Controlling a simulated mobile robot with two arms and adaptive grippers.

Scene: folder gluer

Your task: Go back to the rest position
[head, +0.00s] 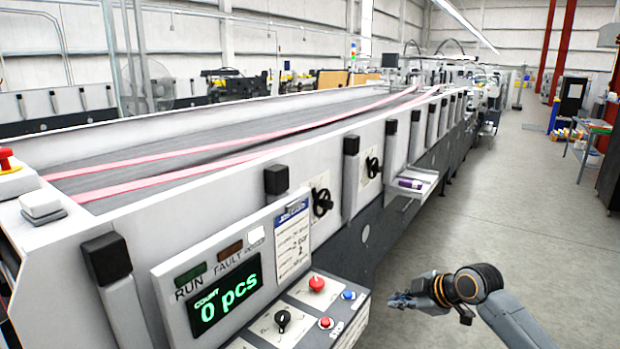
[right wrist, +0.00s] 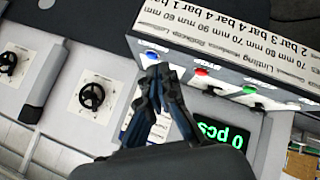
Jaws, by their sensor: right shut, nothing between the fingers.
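My right gripper (head: 402,301) shows in the head view at the lower right, over the floor and to the right of the control panel (head: 262,270). In the right wrist view my right gripper (right wrist: 158,76) has its fingertips together with nothing between them. The panel display (head: 229,297) reads 0 pcs in green. A red button (head: 317,284), a blue button (head: 348,295) and a black knob (head: 282,320) sit on the panel. In the head view the gripper is apart from the panel. My left gripper is not in view.
The long folder gluer (head: 330,160) with pink belts runs from the left front to the back. A small shelf (head: 412,183) juts from its side. Grey floor (head: 520,220) is clear on the right. A table (head: 590,130) stands at the far right.

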